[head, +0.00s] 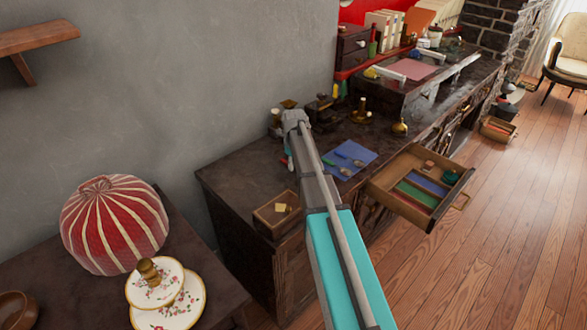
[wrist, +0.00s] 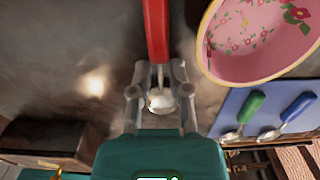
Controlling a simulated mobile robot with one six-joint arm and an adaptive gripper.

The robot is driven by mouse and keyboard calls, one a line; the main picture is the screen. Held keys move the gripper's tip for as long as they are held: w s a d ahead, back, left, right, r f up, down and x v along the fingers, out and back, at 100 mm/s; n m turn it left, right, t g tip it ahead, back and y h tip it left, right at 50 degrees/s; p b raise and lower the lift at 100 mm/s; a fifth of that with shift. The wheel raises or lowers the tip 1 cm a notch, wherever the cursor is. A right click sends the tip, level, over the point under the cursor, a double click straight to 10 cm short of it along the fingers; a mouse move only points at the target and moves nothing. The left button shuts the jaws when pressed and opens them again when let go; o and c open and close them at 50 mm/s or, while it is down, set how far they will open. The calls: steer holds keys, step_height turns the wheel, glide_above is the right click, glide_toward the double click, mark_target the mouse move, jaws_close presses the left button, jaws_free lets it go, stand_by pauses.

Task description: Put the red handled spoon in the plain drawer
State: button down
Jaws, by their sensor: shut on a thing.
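The red handled spoon shows in the wrist view, with its red handle (wrist: 156,30) running to the top edge and its metal bowl (wrist: 161,102) between my fingers. My gripper (wrist: 157,86) is shut on it near the neck. In the head view my arm hides most of the gripper and spoon, above the left part of the dark counter. An open wooden drawer (head: 455,193) sticks out from the counter front, right of my arm. It has a blue section (head: 431,184) and a green section (head: 416,195). I cannot tell which drawer is the plain one.
A blue mat (head: 347,150) holds spoons, including a green-handled (wrist: 243,107) and a blue-handled one (wrist: 298,105). A pink floral bowl (wrist: 250,45) is close on the right in the wrist view. A small wooden box (head: 268,219) stands at the counter's near edge.

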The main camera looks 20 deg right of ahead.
steer(key=shift+r, duration=0.15)
step_height(320, 180, up, 3)
steer(key=p, duration=0.3)
steer(key=s+a+r+p, duration=0.1)
steer(key=s+r+p, duration=0.8)
steer(key=s, duration=0.5)
steer(key=shift+r+p, duration=0.35)
steer(key=shift+p, duration=0.15)
stand_by(0.6)
